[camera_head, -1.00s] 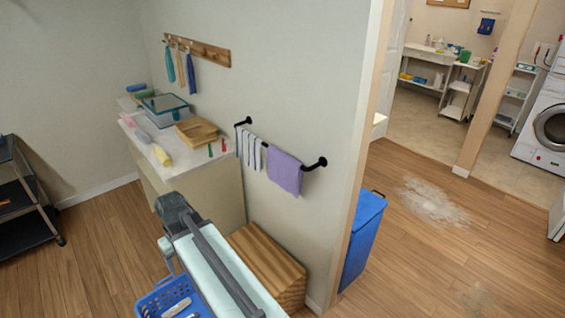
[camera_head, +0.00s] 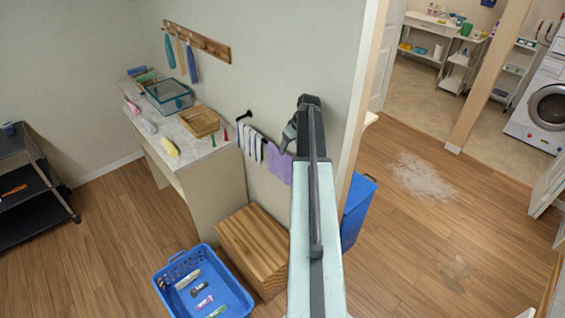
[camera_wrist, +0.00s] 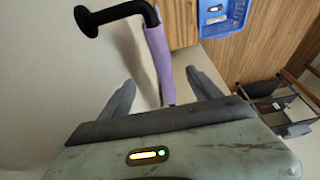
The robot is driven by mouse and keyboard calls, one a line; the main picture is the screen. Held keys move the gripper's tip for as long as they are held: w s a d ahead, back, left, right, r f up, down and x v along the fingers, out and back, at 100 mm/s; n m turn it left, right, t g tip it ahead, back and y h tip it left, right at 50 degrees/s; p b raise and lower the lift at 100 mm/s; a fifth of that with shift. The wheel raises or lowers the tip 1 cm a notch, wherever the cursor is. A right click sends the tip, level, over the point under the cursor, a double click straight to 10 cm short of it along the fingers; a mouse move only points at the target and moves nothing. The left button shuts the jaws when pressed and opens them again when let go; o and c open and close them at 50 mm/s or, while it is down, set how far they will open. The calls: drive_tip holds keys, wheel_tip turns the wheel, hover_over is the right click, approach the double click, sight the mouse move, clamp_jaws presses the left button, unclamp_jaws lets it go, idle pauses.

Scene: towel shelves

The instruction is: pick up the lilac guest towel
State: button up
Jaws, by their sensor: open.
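The lilac guest towel (camera_head: 277,166) hangs from a black wall bar (camera_head: 245,117) at the right of a striped towel. In the head view my arm covers its right part. In the wrist view the lilac towel (camera_wrist: 159,55) shows nearly edge-on, hanging from the bar (camera_wrist: 118,12). My gripper (camera_wrist: 160,80) is open, with one finger on each side of the towel in the picture. I cannot tell whether either finger touches it.
The striped towel (camera_head: 250,145) hangs close by on the bar. A wooden box (camera_head: 252,245) and a blue basket (camera_head: 204,288) with small items stand on the floor below. A counter (camera_head: 190,165) is at the left. A wall edge and blue bin (camera_head: 357,212) are at the right.

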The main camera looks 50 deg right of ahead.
drive_tip(key=b+x, duration=0.8)
drive_tip(key=x, duration=0.1)
drive_tip(key=shift+w+f, duration=0.1)
drive_tip(key=shift+f, duration=0.05)
drive_tip(key=shift+f, duration=0.1)
drive_tip(key=b+x, duration=0.3)
idle(0.5)
drive_tip(key=shift+c, duration=0.2)
drive_tip(key=shift+a, duration=0.1)
clamp_jaws()
drive_tip(key=shift+r+p, duration=5.95)
drive_tip(key=shift+r, duration=0.1)
